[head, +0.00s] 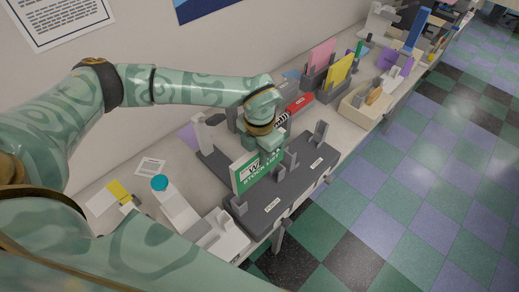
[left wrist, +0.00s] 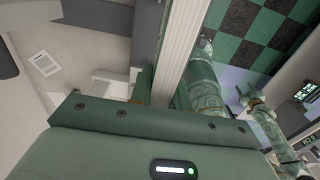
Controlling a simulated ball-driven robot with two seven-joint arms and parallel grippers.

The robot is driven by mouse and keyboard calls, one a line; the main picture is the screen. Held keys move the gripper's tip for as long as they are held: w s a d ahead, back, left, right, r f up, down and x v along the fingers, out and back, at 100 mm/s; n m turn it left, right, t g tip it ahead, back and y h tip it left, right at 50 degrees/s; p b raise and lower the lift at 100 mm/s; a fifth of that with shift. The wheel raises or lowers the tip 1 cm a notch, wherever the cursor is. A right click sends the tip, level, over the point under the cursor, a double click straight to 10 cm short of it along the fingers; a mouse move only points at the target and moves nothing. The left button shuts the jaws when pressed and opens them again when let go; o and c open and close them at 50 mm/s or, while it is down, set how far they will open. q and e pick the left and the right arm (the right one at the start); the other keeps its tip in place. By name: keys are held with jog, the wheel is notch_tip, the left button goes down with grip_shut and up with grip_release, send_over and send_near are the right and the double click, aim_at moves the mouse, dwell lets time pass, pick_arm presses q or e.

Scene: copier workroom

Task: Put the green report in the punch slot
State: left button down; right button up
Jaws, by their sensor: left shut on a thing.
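The green report (head: 244,174), with a white label area and the words STOCK LIST, is upright over the dark grey slotted stand. My left gripper (head: 270,143) is shut on its upper part. In the left wrist view the report's pale ridged edge (left wrist: 182,48) rises from between the jaws of my left gripper (left wrist: 162,98). The punch slot (head: 270,205), marked by a PUNCH label, is at the near end of the stand, just right of and below the report. I cannot tell whether the report's lower edge touches the stand. My right gripper does not show clearly.
Grey upright posts (head: 290,160) stand on the stand. A red stapler-like thing (head: 299,103) lies behind the gripper. Pink and yellow folders (head: 340,70) stand farther back. The checkered floor lies right of the counter.

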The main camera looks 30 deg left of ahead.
aim_at(259, 176)
pick_arm(q)
notch_tip(259, 176, down, 4)
jog(key=shift+r+b, duration=0.25)
jog(key=shift+b, duration=0.7)
jog(key=shift+f, duration=0.1)
jog(key=shift+p, duration=0.35)
dwell(0.6)
jog(key=shift+f+b, duration=2.35)
jog(key=shift+f, duration=1.15)
jog(key=c, duration=1.3)
grip_release()
jog(key=shift+o, duration=0.2)
notch_tip(259, 176, up, 16)
jog(key=shift+r, duration=0.15)
